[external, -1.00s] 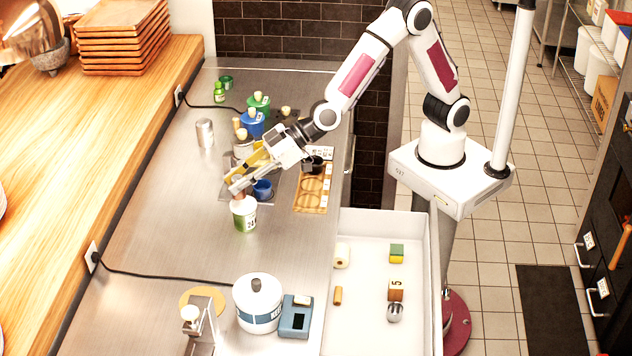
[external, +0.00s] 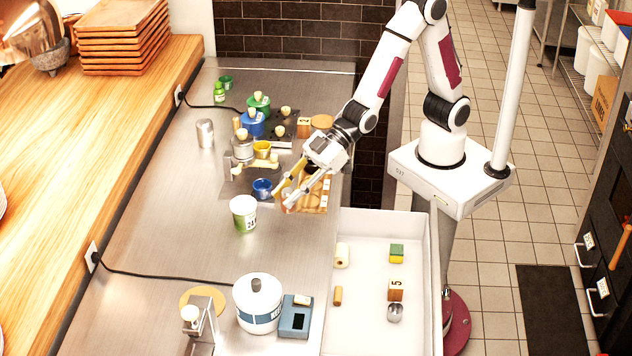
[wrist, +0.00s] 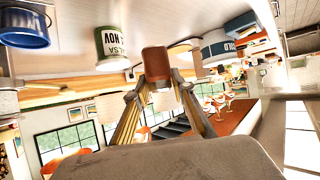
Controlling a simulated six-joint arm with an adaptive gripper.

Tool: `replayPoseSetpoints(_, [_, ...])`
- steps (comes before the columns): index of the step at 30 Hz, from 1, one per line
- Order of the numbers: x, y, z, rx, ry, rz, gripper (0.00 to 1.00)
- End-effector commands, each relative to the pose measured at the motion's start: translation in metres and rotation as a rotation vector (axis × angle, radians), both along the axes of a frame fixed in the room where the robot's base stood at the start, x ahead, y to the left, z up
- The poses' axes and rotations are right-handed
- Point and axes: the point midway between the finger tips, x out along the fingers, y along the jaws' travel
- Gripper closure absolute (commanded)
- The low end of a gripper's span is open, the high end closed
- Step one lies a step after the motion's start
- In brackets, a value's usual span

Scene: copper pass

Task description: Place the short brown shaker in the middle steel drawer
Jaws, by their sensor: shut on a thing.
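My gripper (external: 287,199) is shut on a brown cylinder, the short brown shaker (wrist: 155,62), which shows between the fingertips in the wrist view. In the external view the gripper is above the counter, in front of the near part of the wooden tray, and the shaker is hard to tell from the fingers and tray there. I cannot make out the middle steel drawer in either view.
A green-and-white cup (external: 244,217) and a blue cup (external: 262,188) stand left of the gripper. A wooden tray (external: 318,199) lies behind it. A white bin (external: 369,276) holds several small items. A white canister (external: 257,309) stands in front.

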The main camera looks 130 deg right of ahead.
Motion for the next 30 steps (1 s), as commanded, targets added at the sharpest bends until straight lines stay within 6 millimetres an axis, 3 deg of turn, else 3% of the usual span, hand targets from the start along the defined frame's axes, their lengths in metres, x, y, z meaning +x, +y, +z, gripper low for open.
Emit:
replayPoseSetpoints(14, [0.001, 0.019, -0.003, -0.002, 0.0, 0.134, 0.97])
replayPoseSetpoints(30, [-0.012, 0.062, -0.014, -0.003, 0.001, 0.383, 0.97])
